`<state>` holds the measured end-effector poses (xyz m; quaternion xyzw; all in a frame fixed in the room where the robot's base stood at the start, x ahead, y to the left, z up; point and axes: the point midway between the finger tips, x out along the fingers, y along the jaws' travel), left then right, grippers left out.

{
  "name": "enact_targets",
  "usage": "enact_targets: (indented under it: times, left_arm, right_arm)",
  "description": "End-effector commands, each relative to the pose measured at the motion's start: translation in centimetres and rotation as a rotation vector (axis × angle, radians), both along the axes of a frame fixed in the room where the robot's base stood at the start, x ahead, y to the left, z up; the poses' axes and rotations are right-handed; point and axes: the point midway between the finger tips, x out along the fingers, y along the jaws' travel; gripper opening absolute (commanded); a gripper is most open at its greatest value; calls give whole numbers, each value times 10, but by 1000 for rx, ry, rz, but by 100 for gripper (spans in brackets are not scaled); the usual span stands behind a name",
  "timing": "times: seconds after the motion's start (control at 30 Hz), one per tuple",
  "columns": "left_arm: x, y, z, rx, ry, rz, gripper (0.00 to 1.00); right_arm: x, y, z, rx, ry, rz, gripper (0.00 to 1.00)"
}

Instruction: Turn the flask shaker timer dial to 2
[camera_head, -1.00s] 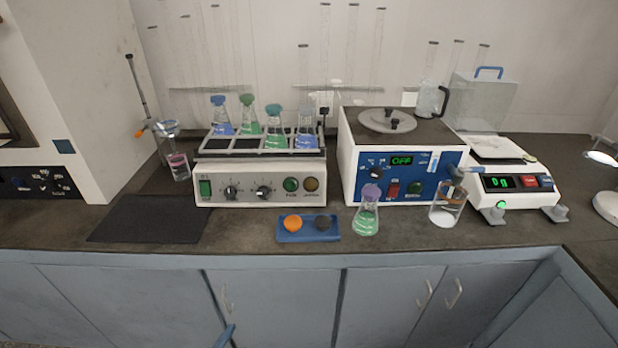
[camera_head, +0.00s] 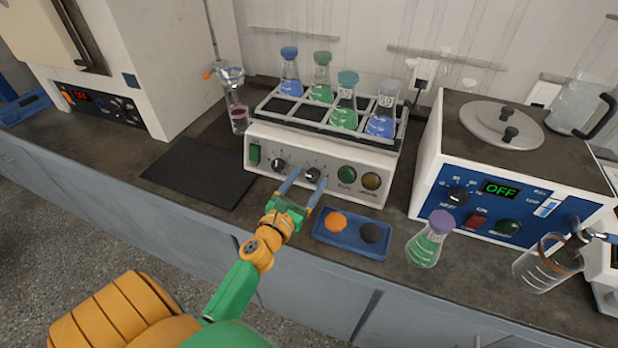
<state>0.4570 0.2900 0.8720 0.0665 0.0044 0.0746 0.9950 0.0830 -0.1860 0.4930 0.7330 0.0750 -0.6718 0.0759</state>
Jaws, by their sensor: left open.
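The flask shaker (camera_head: 322,150) is a white box with a rack of flasks on top. Its front has a green switch (camera_head: 254,154), a left dial (camera_head: 279,165), a right dial (camera_head: 312,174), a green button (camera_head: 347,174) and an amber one (camera_head: 371,181). Both dials are dark knobs; the print around them is too small to read, so I cannot tell which is the timer or where it points. My left gripper (camera_head: 311,181) is open, its two blue fingers reaching up to the panel on either side of the right dial. Contact is not clear.
A blue tray (camera_head: 353,248) with an orange and a dark weight-like piece lies just right of my gripper. A black mat (camera_head: 198,172) lies left.

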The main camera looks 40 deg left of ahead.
Motion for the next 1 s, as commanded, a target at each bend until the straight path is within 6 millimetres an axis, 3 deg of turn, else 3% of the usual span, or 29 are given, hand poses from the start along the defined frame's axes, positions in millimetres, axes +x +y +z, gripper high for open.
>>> enact_targets:
  times: [0.23, 0.5, 1.0]
  left_arm:
    - [2, 0, -1, 1, 1, -1, 69]
    - [2, 0, -1, 1, 1, -1, 0]
    - [2, 1, 1, 130, 31, -50, 0]
  right_arm:
    - [2, -2, 0, -2, -4, 1, 0]
    - [3, -4, 0, -6, -5, 2, 0]
    - [3, -4, 5, -6, -6, 1, 0]
